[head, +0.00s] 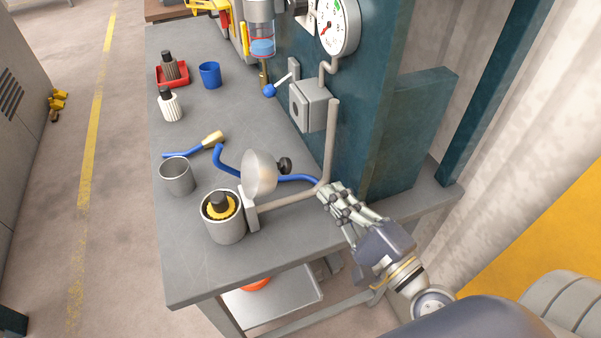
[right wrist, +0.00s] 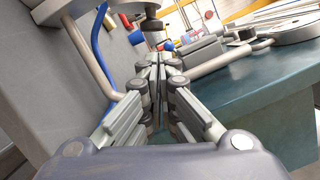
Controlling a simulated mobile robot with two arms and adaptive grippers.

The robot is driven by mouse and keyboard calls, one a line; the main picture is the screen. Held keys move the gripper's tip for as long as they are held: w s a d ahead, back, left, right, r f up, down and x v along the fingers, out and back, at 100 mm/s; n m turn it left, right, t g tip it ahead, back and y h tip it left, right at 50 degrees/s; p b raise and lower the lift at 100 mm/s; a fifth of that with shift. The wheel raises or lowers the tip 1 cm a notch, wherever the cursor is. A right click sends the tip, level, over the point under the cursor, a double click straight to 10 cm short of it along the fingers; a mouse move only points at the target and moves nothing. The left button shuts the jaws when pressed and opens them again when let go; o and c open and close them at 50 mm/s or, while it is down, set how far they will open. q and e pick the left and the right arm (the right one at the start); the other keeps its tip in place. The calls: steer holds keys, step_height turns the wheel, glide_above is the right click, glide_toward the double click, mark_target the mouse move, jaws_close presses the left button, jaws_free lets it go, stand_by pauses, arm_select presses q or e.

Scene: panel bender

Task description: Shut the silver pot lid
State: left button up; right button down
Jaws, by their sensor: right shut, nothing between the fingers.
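The silver pot lid (head: 259,173) stands open, tilted up on its edge beside the silver pot (head: 227,232), with its black knob (head: 285,165) facing right. A light bracket (head: 251,209) is at the pot's right side, below the lid. Inside the open pot is a black-topped part with a yellow ring (head: 221,209). My right gripper (head: 326,191) is shut and empty, right of the lid and apart from it, close to the grey pipe. Its closed fingers also fill the middle of the right wrist view (right wrist: 158,62). My left gripper is not in view.
A grey pipe (head: 333,140) rises beside my right gripper, and a blue hose (head: 231,166) runs behind the lid.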

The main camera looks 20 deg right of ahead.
mark_target(290, 166)
steer(key=w+a+p, duration=0.1)
steer(key=w+a+r+p, duration=0.1)
steer(key=w+a+p, duration=0.1)
steer(key=w+a+r+p, duration=0.1)
steer(key=a, duration=0.1)
steer(key=shift+w, duration=0.3)
steer(key=shift+p, duration=0.35)
